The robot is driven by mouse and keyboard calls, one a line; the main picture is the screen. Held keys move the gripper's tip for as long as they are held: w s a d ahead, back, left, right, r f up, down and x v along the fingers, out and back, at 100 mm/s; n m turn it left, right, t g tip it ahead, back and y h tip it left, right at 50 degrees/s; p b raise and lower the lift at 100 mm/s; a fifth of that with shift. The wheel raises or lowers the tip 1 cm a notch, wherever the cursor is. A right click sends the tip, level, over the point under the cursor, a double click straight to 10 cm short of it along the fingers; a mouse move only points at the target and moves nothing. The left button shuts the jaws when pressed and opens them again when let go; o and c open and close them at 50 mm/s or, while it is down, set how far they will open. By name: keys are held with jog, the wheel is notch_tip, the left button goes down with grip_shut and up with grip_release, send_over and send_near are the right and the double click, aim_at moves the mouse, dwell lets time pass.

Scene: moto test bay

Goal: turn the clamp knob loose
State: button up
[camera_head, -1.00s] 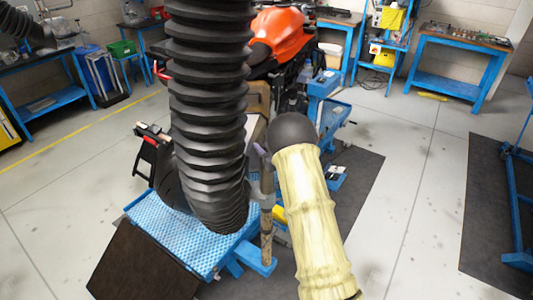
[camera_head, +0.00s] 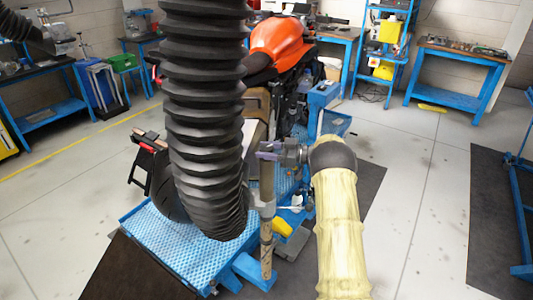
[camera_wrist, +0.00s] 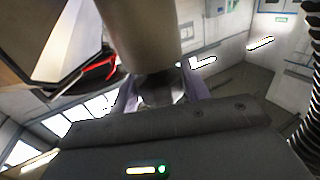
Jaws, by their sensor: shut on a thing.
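A brownish upright post (camera_head: 267,187) with a grey clamp collar (camera_head: 263,208) stands at the near right side of the blue lift platform. My gripper (camera_head: 268,151) is at the top of this post, reaching in from the right, with its purple fingers beside it. In the wrist view my gripper (camera_wrist: 158,92) has its purple fingers on either side of a small dark grey piece, which looks like the clamp knob (camera_wrist: 158,88). The thick beige post (camera_wrist: 145,35) rises just beyond. The knob is too small and covered to make out in the head view.
A blue ribbed platform (camera_head: 185,248) carries an orange motorcycle (camera_head: 278,38). A black corrugated hose (camera_head: 205,120) hides much of the left middle. Blue workbenches (camera_head: 455,72) stand at the back.

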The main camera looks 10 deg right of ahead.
jog(key=shift+n+g+y+b, duration=0.3)
jog(key=shift+n+g+y, duration=0.2)
jog(key=shift+n+g, duration=0.55)
jog(key=shift+r+g, duration=0.1)
jog(key=shift+g, duration=0.35)
jog(key=o, duration=1)
jog(key=shift+c, duration=0.2)
jog(key=shift+d, duration=0.1)
jog(key=shift+s+d, duration=0.1)
jog(key=shift+d, duration=0.25)
jog(key=b+v, duration=0.4)
jog(key=v, duration=1.2)
jog(key=shift+d, duration=0.2)
